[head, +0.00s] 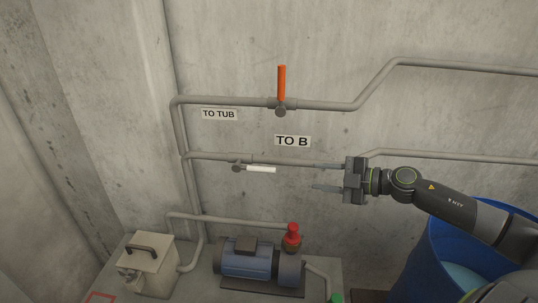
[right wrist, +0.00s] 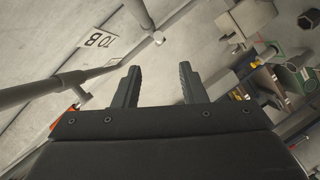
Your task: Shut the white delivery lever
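The white delivery lever (head: 261,169) lies level along the lower pipe, below the TO B label (head: 292,141), its free end pointing right from the valve (head: 237,168). In the right wrist view, the white lever (right wrist: 146,18) appears nearly end-on, ahead of the fingers. My right gripper (head: 318,177) is open and empty, to the right of the lever's free end and apart from it. Its two separated fingers also show in the wrist view (right wrist: 158,68). My left gripper is not in view.
An orange lever (head: 281,82) stands upright on the upper pipe (head: 330,106), beside the TO TUB label (head: 219,114). Below are a blue pump (head: 245,263), a red valve cap (head: 292,234) and a beige box (head: 152,262). A blue barrel (head: 420,275) stands under my right arm.

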